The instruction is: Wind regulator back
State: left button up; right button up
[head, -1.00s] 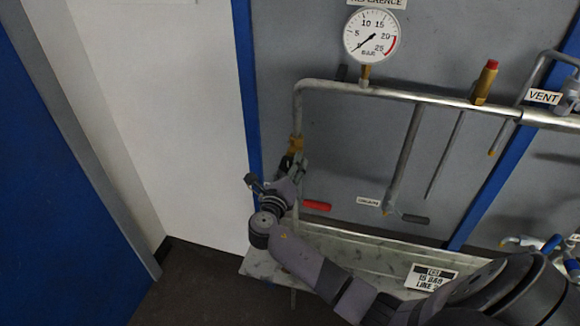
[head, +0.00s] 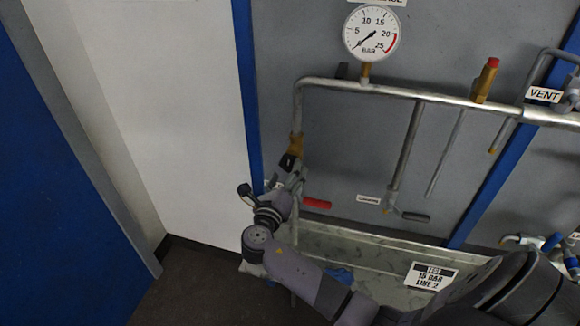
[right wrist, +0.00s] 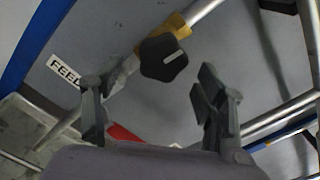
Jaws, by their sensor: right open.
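The regulator is a brass body (head: 296,144) on the left vertical pipe, with a black knob (head: 288,162). In the right wrist view the black lobed knob (right wrist: 163,57) has a pale mark and sits on the brass-coloured body (right wrist: 178,24). My right gripper (head: 293,176) is just below the knob in the head view. In the right wrist view its fingers (right wrist: 160,82) are spread and empty, with the knob beyond and between them, apparently clear of both. The round gauge (head: 370,33) has its needle at the lower left, below 5. My left gripper is not in view.
A red lever (head: 317,203) is close right of my right gripper. A dark-handled drain valve (head: 414,216) is further right. A tray (head: 390,249) with a test sign (head: 431,276) lies below. A brass relief valve (head: 486,80) tops the pipe.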

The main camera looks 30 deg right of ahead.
jog(key=v, duration=0.8)
